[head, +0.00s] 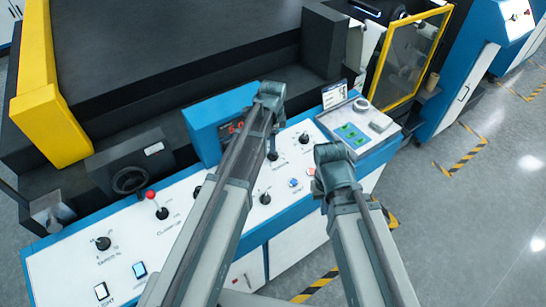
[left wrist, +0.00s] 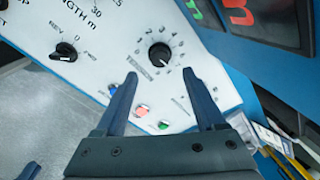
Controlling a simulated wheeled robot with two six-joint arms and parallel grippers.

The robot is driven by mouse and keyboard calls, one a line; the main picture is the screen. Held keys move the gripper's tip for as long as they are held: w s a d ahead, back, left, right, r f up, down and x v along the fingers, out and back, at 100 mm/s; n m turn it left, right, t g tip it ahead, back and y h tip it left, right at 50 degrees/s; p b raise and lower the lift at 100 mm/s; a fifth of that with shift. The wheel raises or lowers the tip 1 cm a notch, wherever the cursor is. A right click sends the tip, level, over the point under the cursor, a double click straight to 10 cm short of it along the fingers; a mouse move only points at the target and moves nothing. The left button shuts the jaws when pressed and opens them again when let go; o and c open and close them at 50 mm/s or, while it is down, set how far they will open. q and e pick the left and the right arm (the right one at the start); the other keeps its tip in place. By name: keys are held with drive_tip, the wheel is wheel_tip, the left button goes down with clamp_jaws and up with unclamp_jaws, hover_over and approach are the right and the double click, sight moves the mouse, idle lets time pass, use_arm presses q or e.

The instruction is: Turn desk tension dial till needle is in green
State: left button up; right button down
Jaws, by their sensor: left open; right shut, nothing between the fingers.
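A round black dial (left wrist: 160,54) with a ring of numbers sits on the white sloping desk panel in the left wrist view. In the head view the left arm reaches across the desk, hiding part of the panel. My right gripper (head: 328,182) is shut and empty over the desk's right part. No gauge needle or green zone can be made out.
A blue-framed display (head: 215,122) stands behind. The grey floor (head: 480,220) at right is open.

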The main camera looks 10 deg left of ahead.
sight(273, 155)
use_arm(q)
drive_tip(key=f+b, duration=0.4)
drive_tip(key=f, duration=0.1)
drive_tip(key=w+f+b, duration=0.1)
drive_tip(key=f+b, duration=0.1)
drive_tip(key=shift+a+f, duration=0.1)
drive_tip(key=shift+f, duration=0.15)
clamp_jaws()
